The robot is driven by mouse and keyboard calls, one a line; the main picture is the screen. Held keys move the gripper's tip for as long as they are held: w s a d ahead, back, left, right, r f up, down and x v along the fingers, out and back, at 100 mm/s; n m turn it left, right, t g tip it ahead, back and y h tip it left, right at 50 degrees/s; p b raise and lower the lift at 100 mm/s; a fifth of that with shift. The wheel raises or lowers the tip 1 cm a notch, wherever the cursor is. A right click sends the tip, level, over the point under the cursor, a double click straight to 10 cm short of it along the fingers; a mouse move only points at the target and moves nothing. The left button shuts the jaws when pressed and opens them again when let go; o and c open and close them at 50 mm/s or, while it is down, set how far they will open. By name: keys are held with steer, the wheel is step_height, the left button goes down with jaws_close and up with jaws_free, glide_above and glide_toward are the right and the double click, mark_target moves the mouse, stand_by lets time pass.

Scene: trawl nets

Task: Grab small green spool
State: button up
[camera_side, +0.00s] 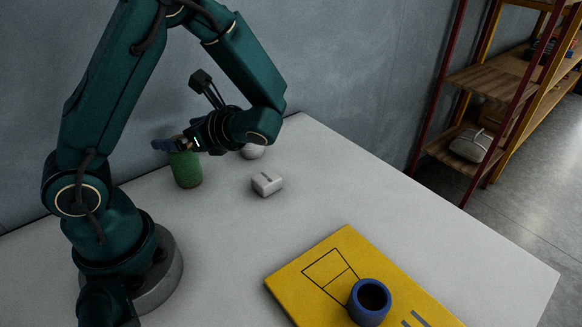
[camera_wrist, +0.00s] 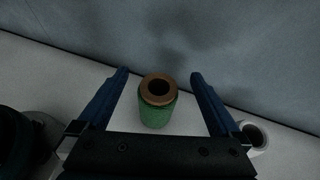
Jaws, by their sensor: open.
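The green spool (camera_side: 186,170) stands upright on the white table near the wall in the side view. In the wrist view the green spool (camera_wrist: 155,108) shows a brown ring-shaped top with a dark hole. My gripper (camera_side: 172,144) is at the height of the spool's top in the side view, and it partly hides that top. In the wrist view my gripper (camera_wrist: 159,74) is open, with one blue finger on each side of the spool and a gap on both sides. I see no contact between the fingers and the spool.
A small white block-like object (camera_side: 267,184) lies right of the spool. A round white object (camera_side: 252,151) stands behind my gripper. A yellow board (camera_side: 300,290) with a blue cup-like object (camera_side: 368,303) lies at the front. The wall is close behind the spool. The table's middle is clear.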

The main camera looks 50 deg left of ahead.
mark_target(191, 156)
step_height(191, 156, down, 6)
steer(key=shift+r, duration=0.25)
steer(key=shift+x, duration=2.6)
steer(key=shift+f, duration=0.1)
steer(key=shift+d, duration=0.1)
steer(key=c, duration=1.4)
